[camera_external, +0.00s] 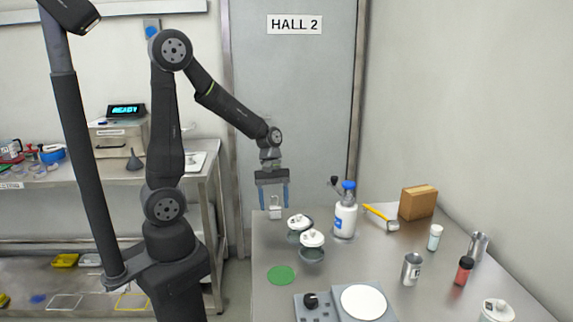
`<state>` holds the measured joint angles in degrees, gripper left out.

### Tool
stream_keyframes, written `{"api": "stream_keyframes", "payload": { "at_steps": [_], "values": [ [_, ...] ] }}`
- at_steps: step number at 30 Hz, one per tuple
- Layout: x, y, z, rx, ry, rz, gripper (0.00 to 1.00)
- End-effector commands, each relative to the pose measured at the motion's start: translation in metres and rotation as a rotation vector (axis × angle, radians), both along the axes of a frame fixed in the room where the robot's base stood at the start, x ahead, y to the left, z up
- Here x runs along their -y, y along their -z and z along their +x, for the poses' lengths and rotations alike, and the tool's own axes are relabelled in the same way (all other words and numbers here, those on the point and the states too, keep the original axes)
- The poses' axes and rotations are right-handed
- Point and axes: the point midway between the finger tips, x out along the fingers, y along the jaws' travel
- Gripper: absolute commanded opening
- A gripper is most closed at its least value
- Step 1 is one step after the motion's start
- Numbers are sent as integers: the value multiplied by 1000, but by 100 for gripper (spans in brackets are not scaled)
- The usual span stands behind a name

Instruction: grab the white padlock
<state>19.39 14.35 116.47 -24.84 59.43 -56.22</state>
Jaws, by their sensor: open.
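The white padlock (275,211) stands near the back left edge of the metal table. Its pale body and thin shackle show small in the external view. My gripper (273,200) is above it and points down. Its two blue fingers are spread apart, one to each side of the padlock's upper part in the picture. I cannot tell from this view whether the fingers are level with the padlock in depth or touching it.
White-lidded jars (312,248) stand close in front of the padlock. A blue-capped bottle (345,215) is to its right, with a cardboard box (418,203) farther right. A green disc (281,275) and a white round plate (363,302) lie nearer the front.

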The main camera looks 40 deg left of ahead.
Motion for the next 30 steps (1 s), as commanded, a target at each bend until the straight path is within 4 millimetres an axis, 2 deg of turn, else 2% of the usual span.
{"api": "stream_keyframes", "payload": {
  "at_steps": [3,6,13,14,21,30],
  "values": [
    [6,17,-4,-2,2,0,62],
    [9,24,-6,1,1,1,62],
    [9,26,-6,2,0,-1,62],
    [9,26,-6,2,0,-1,60],
    [9,25,-6,3,0,-1,13],
    [9,24,-6,3,0,-1,11]
  ]
}}
